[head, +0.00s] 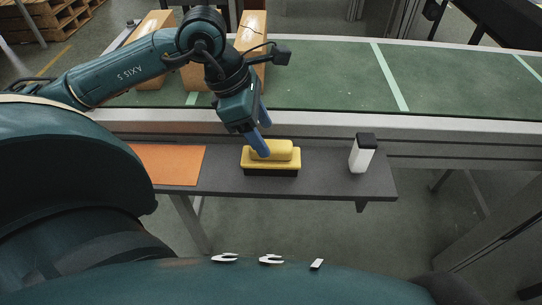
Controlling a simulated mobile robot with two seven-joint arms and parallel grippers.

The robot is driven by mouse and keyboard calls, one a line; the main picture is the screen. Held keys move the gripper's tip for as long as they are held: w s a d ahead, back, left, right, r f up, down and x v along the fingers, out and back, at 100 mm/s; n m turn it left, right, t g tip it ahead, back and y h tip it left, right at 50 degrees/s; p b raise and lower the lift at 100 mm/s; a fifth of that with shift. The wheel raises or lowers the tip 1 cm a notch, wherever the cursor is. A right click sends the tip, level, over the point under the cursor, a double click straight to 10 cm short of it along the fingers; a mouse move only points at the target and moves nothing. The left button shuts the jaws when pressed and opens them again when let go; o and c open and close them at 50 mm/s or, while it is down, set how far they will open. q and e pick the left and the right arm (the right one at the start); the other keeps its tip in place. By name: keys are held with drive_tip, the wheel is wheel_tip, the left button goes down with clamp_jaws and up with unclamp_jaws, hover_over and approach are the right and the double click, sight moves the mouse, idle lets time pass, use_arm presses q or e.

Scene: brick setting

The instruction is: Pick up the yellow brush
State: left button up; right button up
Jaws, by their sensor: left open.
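The yellow brush (271,157) with a dark underside rests on the dark grey shelf (325,184) in front of the conveyor. My left gripper (262,135) has blue fingers and points down at the brush from above and behind. Its fingers overlap the yellow handle's back edge in the head view, and I cannot tell if they touch it. The jaws are open and not closed on the brush. My right gripper is not in view.
An orange mat (172,165) lies on the shelf left of the brush. A white bottle with a black cap (361,157) stands to the right. Behind runs a green conveyor (330,80) with cardboard boxes (251,35). Shelf space is clear between brush and bottle.

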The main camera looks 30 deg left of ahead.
sight(271, 144)
use_arm(q)
drive_tip(key=x, duration=0.5)
drive_tip(key=shift+w+a, duration=0.2)
drive_tip(key=shift+c, duration=0.5)
drive_tip(key=c, duration=0.7)
wheel_tip(271, 144, up, 10)
drive_tip(key=shift+r+p, duration=0.1)
drive_tip(key=shift+p, duration=0.5)
